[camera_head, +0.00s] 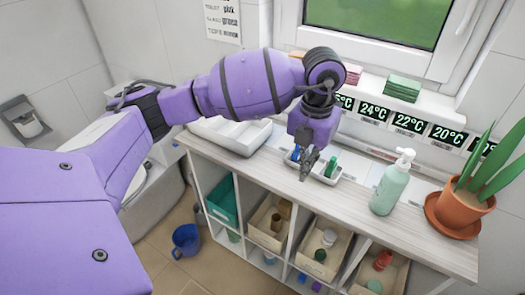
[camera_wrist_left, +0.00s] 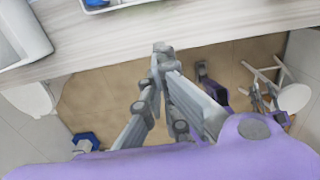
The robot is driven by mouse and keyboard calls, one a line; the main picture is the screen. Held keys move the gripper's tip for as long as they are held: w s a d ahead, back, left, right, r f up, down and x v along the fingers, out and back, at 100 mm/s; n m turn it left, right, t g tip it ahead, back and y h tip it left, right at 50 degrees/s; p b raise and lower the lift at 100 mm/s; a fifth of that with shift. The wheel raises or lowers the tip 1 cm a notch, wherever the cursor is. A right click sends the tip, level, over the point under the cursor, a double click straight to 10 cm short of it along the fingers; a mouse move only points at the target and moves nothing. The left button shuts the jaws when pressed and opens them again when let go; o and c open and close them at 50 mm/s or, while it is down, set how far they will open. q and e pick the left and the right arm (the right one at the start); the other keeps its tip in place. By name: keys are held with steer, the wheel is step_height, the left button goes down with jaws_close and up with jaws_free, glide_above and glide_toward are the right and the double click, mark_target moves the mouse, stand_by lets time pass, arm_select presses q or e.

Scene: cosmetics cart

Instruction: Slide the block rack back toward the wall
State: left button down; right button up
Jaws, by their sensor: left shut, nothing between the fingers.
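The block rack (camera_head: 342,180) is a small white tray on the pale wooden cart top, holding a blue block (camera_head: 296,153) and a green block (camera_head: 330,167). My left gripper (camera_head: 305,174) is shut and empty, fingers pointing down in front of the rack and covering its middle. Whether the fingers touch the rack cannot be told from the head view. In the left wrist view the closed fingertips (camera_wrist_left: 163,50) are near the cart's front edge. The rack's rim (camera_wrist_left: 118,5) shows at the top, apart from the fingertips in the picture.
A white bin (camera_head: 232,134) stands left of the rack. A green pump bottle (camera_head: 390,184) and a potted plant (camera_head: 460,209) stand to the right. Temperature displays (camera_head: 409,123) line the wall behind. Cubbies with bins (camera_head: 268,220) lie below the top.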

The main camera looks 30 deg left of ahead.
mark_target(307, 187)
arm_select(q)
steer(key=f, duration=1)
steer(key=shift+s+f, duration=0.1)
steer(key=shift+s, duration=0.1)
steer(key=w, duration=0.3)
steer(key=shift+r, duration=0.25)
steer(key=shift+w, duration=0.65)
steer(key=shift+w, duration=0.1)
